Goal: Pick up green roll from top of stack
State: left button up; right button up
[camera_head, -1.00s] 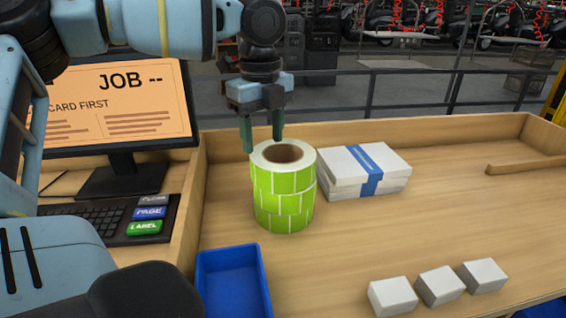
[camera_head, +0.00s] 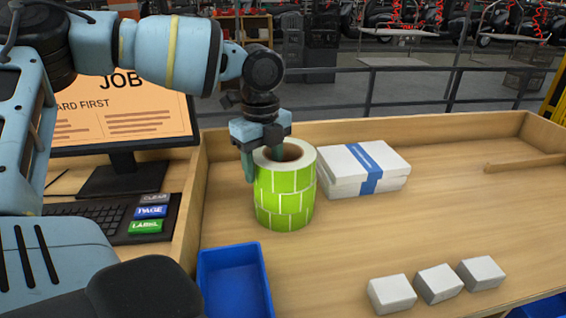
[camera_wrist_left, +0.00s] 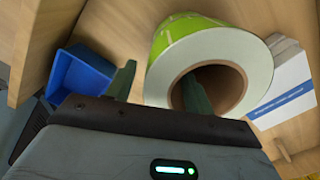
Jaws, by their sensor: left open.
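A stack of green label rolls stands on the wooden table, and its top roll (camera_head: 290,179) has a white upper face and a brown hollow core. In the left wrist view the top roll (camera_wrist_left: 228,48) shows close up. My left gripper (camera_head: 263,168) points down at the left side of the top roll. It is open, with one finger outside the roll's left wall and the other in the core opening, as the left wrist view shows. The lower roll (camera_head: 287,213) sits directly under the top one. My right gripper is not in view.
White boxes with a blue band (camera_head: 385,165) lie just right of the stack. A blue bin (camera_head: 232,252) is in front on the left. Three small white blocks (camera_head: 438,284) sit at the front right. A keyboard (camera_head: 95,222) and a monitor (camera_head: 125,120) stand at left. The table's right middle is clear.

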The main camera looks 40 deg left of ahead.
pick_arm(q)
grip_shut()
jog(key=shift+r, duration=0.1)
notch_tip(320, 180, up, 10)
dwell(0.7)
